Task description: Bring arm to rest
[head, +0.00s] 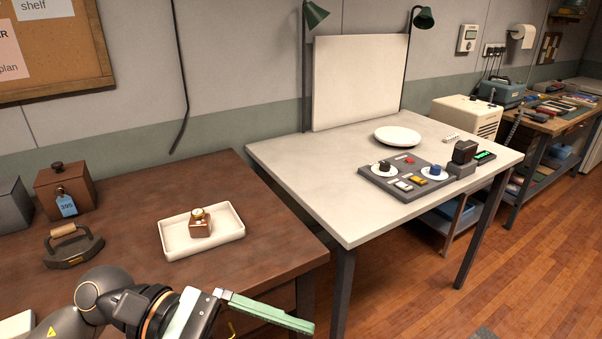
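My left arm comes in at the bottom left, and its gripper (298,324) with green finger parts points right, low in front of the brown table's front edge. The fingers are seen from the side, so I cannot tell whether they are open or shut. I see nothing held between them. My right gripper is not in view.
The white table (310,170) bears a plate (397,135) and a grey device panel (405,186).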

